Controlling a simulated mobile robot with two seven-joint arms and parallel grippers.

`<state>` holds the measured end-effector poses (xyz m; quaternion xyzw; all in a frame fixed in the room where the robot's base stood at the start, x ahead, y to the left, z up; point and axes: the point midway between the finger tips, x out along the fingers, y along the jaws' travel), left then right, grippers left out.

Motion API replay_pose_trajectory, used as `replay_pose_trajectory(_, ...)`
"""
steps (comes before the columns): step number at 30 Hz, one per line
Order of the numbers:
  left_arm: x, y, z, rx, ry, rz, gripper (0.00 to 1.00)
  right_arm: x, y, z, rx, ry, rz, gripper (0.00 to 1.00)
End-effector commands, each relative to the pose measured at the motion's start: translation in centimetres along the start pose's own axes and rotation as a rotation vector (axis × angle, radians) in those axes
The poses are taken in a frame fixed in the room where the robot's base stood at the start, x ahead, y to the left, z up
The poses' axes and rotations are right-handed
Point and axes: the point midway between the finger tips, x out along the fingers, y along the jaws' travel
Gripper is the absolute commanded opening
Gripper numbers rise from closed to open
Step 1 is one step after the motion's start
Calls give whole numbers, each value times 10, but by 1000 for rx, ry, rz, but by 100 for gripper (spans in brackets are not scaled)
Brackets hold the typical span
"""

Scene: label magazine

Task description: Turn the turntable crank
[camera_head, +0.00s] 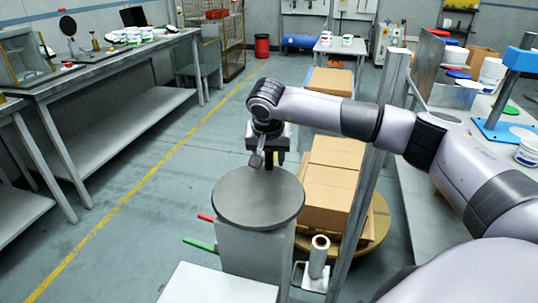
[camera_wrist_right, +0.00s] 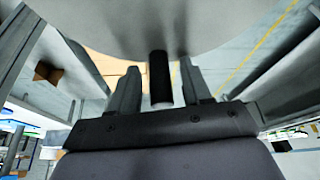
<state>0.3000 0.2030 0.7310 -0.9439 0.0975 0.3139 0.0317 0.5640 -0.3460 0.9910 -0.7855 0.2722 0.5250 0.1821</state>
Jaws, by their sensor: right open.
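The crank appears as a grey round disc (camera_head: 258,201) on a grey pedestal (camera_head: 252,250), with an upright black handle (camera_wrist_right: 160,77) at its far edge. The disc also fills the top of the right wrist view (camera_wrist_right: 150,25). My right gripper (camera_head: 268,160) is over that far edge, pointing down. Its fingers are open, one on each side of the handle, with visible gaps in the right wrist view. The yellow-brown round platform (camera_head: 380,222), which looks like the turntable, lies behind the pedestal under boxes. My left gripper is out of view.
Stacked cardboard boxes (camera_head: 328,189) stand on the platform beside a tall grey post (camera_head: 367,170). A red lever (camera_head: 206,217) and a green lever (camera_head: 199,244) stick out left of the pedestal. A white roll (camera_head: 318,257) stands at its right. The floor to the left is clear.

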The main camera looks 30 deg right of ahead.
Motion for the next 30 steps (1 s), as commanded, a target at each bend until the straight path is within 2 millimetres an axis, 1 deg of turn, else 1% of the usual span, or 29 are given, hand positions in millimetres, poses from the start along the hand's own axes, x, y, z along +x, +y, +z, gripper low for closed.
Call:
replay_pose_trajectory(3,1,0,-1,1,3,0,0,0,0,0,-1,0,0,48)
replay_pose_trajectory(4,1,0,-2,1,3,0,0,0,0,0,-1,0,0,45)
replay_pose_trajectory(5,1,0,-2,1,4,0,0,0,0,0,-1,0,0,35)
replay_pose_trajectory(6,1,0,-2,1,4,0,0,0,0,0,-1,0,0,22)
replay_pose_trajectory(8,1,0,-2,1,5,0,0,0,0,0,-1,0,0,3)
replay_pose_trajectory(9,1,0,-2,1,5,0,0,0,0,0,-1,0,0,0)
replay_pose_trajectory(30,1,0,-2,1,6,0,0,-2,-5,5,-31,-2,-14,0)
